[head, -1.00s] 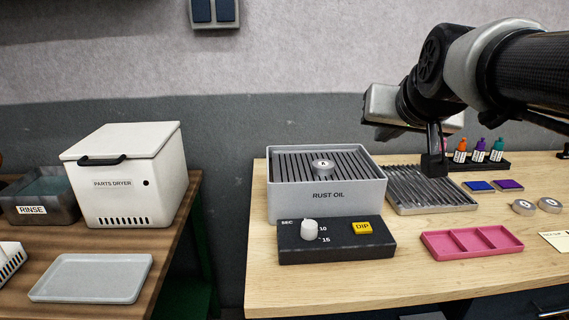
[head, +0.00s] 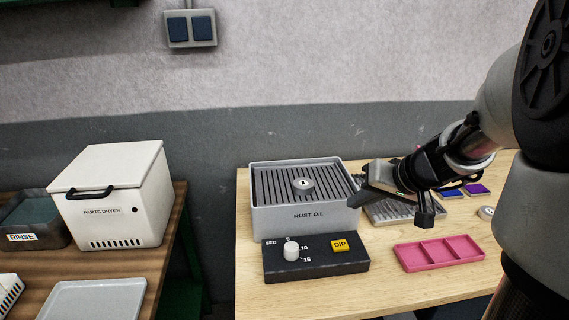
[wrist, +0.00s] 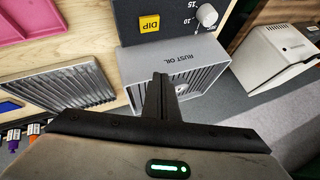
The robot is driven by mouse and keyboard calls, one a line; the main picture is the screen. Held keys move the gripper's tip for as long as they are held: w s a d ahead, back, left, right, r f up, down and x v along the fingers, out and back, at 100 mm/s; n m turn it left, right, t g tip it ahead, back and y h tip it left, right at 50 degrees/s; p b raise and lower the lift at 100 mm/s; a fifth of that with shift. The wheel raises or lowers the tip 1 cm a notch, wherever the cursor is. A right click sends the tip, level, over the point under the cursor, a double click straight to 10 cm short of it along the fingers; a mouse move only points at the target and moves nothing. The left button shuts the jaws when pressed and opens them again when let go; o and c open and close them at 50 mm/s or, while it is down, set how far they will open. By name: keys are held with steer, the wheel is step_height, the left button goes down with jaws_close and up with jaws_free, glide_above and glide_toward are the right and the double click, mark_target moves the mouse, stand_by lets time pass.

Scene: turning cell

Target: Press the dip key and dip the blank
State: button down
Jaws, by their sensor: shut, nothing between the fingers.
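The yellow DIP key (head: 340,245) sits on the right of a black control box (head: 316,268), beside a white dial (head: 291,251). It also shows in the wrist view (wrist: 149,23). Behind the box stands the grey rust oil tank (head: 304,207) with a slatted top. My gripper (head: 424,218) is shut and empty, to the right of the key and above the bench, apart from the box. Its fingers show in the wrist view (wrist: 159,84).
A pink divided tray (head: 438,253) lies right of the box. A ribbed metal tray (head: 391,211) lies behind my gripper. On the left table stand a white parts dryer (head: 112,195), a rinse tub (head: 24,238) and a grey tray (head: 92,299).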

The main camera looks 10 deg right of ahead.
steer(key=shift+s+a+f+y+p, duration=0.15)
steer(key=shift+s+a+y, duration=0.05)
steer(key=shift+a+y, duration=0.25)
steer(key=shift+s+a+f+y+p, duration=0.1)
steer(key=shift+s+a+y+p, duration=0.1)
steer(key=shift+a+y, duration=0.25)
steer(key=shift+a, duration=0.1)
steer(key=b, duration=0.4)
glide_above(344, 247)
step_height(344, 247, down, 7)
steer(key=shift+s+f, duration=0.1)
steer(key=shift+f, duration=0.05)
steer(key=shift+f+b, duration=0.8)
steer(key=shift+b, duration=0.25)
steer(key=shift+f, duration=0.1)
stand_by(0.6)
steer(key=shift+f+b, duration=0.3)
steer(key=shift+b, duration=0.5)
